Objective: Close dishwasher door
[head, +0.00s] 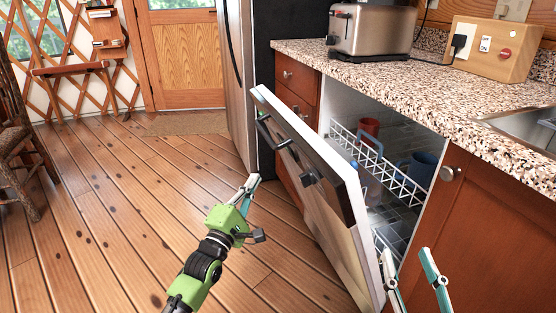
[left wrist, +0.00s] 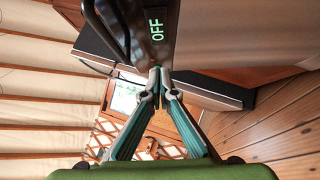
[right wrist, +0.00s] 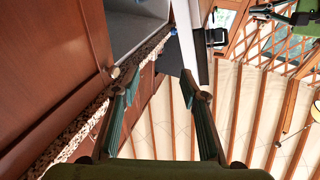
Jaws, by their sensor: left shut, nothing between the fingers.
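The dishwasher door (head: 322,195) stands partly open, tilted out from the cabinet, with a dark handle (head: 272,132) on its outer face. The racks inside (head: 385,165) hold a red cup (head: 369,128) and blue mugs (head: 421,168). My left gripper (head: 252,182) is shut and empty, on the outer side of the door, apart from it in the head view. My right gripper (head: 408,252) is open and empty, by the door's near edge and the right cabinet.
A granite counter (head: 430,85) runs above the dishwasher, with a toaster (head: 372,28) and a wooden outlet box (head: 492,47) on it. A fridge (head: 240,80) stands behind the door. The wooden floor (head: 130,200) to the left is clear; a chair (head: 18,140) is at the far left.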

